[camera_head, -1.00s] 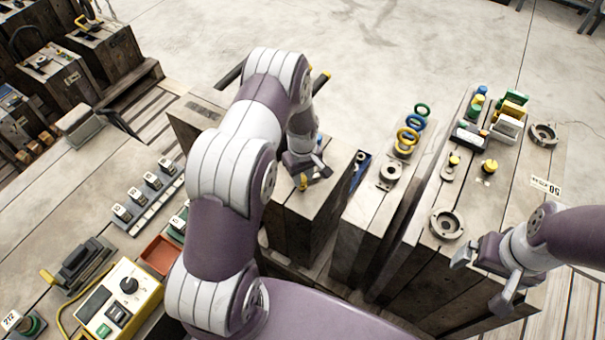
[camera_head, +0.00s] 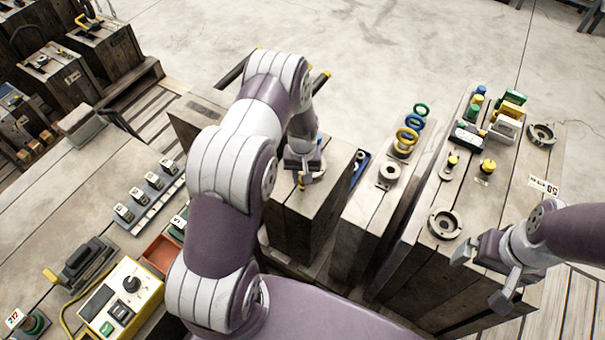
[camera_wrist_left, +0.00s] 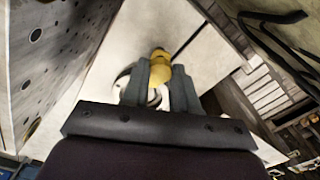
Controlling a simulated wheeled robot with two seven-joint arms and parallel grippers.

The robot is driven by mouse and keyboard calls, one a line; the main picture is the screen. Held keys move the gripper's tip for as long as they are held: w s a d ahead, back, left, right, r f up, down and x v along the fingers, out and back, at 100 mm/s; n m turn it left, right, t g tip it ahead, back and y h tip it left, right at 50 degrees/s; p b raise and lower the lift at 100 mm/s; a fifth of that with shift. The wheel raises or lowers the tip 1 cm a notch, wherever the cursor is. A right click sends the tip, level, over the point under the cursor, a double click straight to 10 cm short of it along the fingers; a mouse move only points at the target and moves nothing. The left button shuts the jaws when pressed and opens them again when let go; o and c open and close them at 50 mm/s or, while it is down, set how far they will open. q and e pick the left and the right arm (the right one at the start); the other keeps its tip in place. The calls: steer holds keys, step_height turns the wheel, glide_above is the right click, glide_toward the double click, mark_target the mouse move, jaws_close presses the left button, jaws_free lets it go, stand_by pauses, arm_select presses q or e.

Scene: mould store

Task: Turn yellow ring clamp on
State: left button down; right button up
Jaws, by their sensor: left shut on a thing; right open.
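My left gripper (camera_wrist_left: 160,85) is shut on a yellow clamp handle (camera_wrist_left: 161,66), which shows between its fingers in the left wrist view. A dark round ring (camera_wrist_left: 123,84) lies on the pale block top just beside and partly behind the fingers. In the head view the left gripper (camera_head: 305,176) points down onto the top of the wooden block (camera_head: 331,160), and its fingers and wrist hide most of the clamp. My right gripper (camera_head: 484,276) is open and empty beside the right block's near edge.
The right block holds a flanged ring (camera_head: 445,224), yellow knobs (camera_head: 488,166) and small coloured parts. A yellow control box (camera_head: 123,299) stands on the left bench.

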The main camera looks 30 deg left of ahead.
stand_by(0.4)
arm_select(q)
steer(key=c, duration=0.9)
jaws_free()
steer(key=shift+o, duration=0.2)
step_height(320, 180, up, 13)
steer(key=p, duration=0.1)
steer(key=shift+f, duration=0.15)
steer(key=s+d+r+m+p, duration=0.2)
steer(key=s+d+r+p, duration=0.1)
steer(key=s+r, duration=0.5)
steer(key=s+d+r+m+t+p, duration=0.1)
steer(key=s+d+r+p, duration=0.3)
steer(key=s+r, duration=0.5)
steer(key=shift+r+m+p, duration=0.8)
steer(key=shift+r+p, duration=0.45)
steer(key=shift+r, duration=0.7)
